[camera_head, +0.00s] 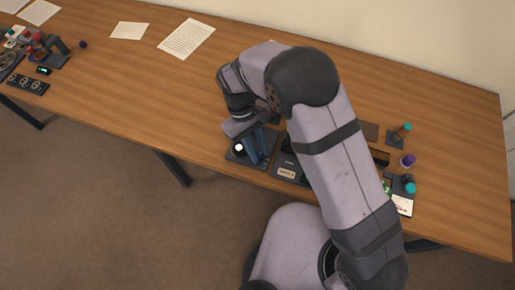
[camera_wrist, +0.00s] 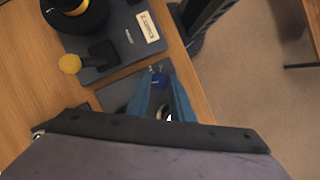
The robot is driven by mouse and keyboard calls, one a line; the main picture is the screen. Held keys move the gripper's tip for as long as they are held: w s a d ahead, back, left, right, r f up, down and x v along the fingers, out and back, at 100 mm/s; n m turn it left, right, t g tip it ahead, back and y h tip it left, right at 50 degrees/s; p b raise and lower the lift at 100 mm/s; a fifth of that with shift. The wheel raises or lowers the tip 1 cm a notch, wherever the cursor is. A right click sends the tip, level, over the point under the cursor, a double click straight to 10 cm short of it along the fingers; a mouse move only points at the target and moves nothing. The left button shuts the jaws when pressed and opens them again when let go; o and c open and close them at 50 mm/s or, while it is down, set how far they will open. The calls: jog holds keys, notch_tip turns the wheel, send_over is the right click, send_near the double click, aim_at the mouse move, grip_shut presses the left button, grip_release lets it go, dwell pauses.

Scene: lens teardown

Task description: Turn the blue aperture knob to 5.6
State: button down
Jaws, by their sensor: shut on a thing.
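My gripper (camera_head: 256,158) reaches down over a dark plate (camera_head: 234,161) near the table's front edge. In the wrist view its two blue fingers (camera_wrist: 164,80) are shut on the small dark-blue aperture knob (camera_wrist: 160,81), which shows between the fingertips. White marks stand on the plate beside the knob, too small to read. The fingers and wrist hide much of the plate (camera_wrist: 112,93), so I cannot tell which value the knob points at. A white round thing (camera_head: 239,148) shows on the plate left of the fingers.
A neighbouring dark plate (camera_wrist: 122,31) with a labelled tag, a black round part (camera_wrist: 88,18) and a yellow knob (camera_wrist: 69,64) lies close by. My arm hides part of the table. Small parts, including a purple-topped one (camera_head: 408,160), stand at right. Papers (camera_head: 187,38) lie at the back.

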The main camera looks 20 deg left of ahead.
jog(key=m+y, duration=0.1)
jog(key=m, duration=0.2)
jog(key=m+g+y+p, duration=0.1)
jog(key=m, duration=0.2)
jog(key=shift+w+d+r+m+g, duration=0.1)
jog(key=shift+w+d+m+g, duration=0.1)
jog(key=shift+m+g, duration=0.1)
jog(key=m+y+p, duration=0.1)
jog(key=m+y, duration=0.1)
jog(key=m, duration=0.3)
jog(key=shift+d+m, duration=0.1)
jog(key=shift+m, duration=0.3)
jog(key=c, duration=1.5)
grip_release()
jog(key=shift+c, duration=0.2)
jog(key=b+v, duration=0.2)
jog(key=v, duration=0.5)
jog(key=shift+w+d, duration=0.15)
jog(key=shift+w, duration=0.05)
